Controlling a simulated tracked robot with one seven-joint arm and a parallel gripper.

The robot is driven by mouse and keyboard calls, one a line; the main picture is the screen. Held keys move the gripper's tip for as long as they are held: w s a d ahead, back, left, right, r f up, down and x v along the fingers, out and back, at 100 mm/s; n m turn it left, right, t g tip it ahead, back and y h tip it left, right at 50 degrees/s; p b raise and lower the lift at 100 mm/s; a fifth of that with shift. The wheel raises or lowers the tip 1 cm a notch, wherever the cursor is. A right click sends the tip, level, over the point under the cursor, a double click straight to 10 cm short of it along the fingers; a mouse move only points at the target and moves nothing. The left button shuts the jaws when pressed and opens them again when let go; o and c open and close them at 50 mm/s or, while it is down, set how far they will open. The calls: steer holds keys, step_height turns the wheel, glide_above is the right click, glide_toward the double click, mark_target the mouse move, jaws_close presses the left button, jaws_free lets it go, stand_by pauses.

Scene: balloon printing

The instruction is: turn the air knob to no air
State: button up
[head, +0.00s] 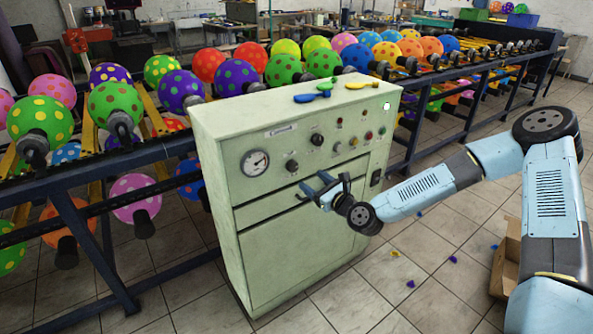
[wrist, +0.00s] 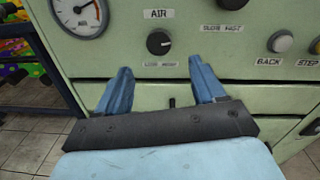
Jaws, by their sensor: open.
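The air knob (wrist: 159,43) is a round black knob with a white pointer mark, under a label reading AIR, on the pale green cabinet (head: 270,255). In the head view the air knob (head: 292,166) sits right of the round gauge (head: 255,163). My gripper (wrist: 158,72) is open, its two blue fingers spread and empty. In the wrist view the knob shows above and between the fingertips, not touched by either. In the head view my gripper (head: 313,186) is in front of the panel, low and right of the air knob.
A second black knob (head: 317,139), small lamps and push buttons (head: 368,136) share the panel. Blue and yellow limp balloons (head: 312,97) lie on the cabinet top. A rack of dotted balloons (head: 235,76) stands behind. A cardboard box (head: 508,260) is on the floor at right.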

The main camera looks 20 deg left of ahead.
mark_target(295, 168)
steer(key=x, duration=0.9)
steer(key=shift+c, duration=0.3)
steer(key=c, duration=1)
